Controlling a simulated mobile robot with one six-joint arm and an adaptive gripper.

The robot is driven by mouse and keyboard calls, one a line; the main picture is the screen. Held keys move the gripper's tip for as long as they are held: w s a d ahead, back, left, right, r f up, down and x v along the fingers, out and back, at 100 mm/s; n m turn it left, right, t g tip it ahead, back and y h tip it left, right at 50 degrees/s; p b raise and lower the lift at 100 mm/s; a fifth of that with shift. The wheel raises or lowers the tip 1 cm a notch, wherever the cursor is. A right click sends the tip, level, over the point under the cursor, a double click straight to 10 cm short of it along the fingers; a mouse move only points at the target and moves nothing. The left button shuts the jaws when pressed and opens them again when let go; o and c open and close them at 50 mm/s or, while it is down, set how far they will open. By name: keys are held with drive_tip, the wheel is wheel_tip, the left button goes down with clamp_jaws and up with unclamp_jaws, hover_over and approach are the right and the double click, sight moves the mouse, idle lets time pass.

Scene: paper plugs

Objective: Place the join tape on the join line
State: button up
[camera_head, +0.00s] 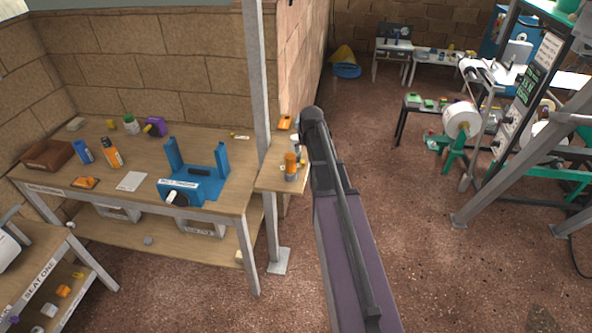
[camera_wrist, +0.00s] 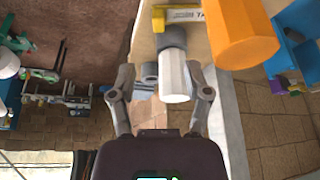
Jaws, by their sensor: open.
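My gripper (camera_wrist: 161,72) is open in the wrist view, its two fingers apart. A white faceted cylinder with a dark grey part (camera_wrist: 174,76) shows between the fingers; I cannot tell whether they touch it. A yellow piece (camera_wrist: 158,18) lies beyond it beside a white label that reads "TA", the rest cut off by an orange object (camera_wrist: 238,32). I cannot tell which thing is the join tape, and I cannot make out the join line. In the head view my arm hides the gripper over the small wooden side shelf (camera_head: 267,184).
An orange-topped container (camera_head: 291,165) stands on the side shelf close to my arm. A workbench (camera_head: 229,204) at left holds a blue stand (camera_head: 208,186) and several small items. A grey post (camera_head: 258,85) rises beside the shelf. A white roll (camera_head: 462,120) sits on a machine at right. Open floor lies between.

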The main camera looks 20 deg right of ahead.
sight(303, 161)
drive_tip(key=shift+b+x, duration=1.6)
drive_tip(key=shift+x, duration=0.45)
drive_tip(key=shift+f, duration=0.15)
drive_tip(key=b+x, duration=0.3)
drive_tip(key=shift+s, duration=0.25)
drive_tip(key=shift+b+x, duration=1)
drive_tip(key=shift+x, duration=0.05)
clamp_jaws()
drive_tip(key=shift+r, duration=0.2)
wheel_tip(303, 161, up, 18)
drive_tip(key=p, duration=1.8)
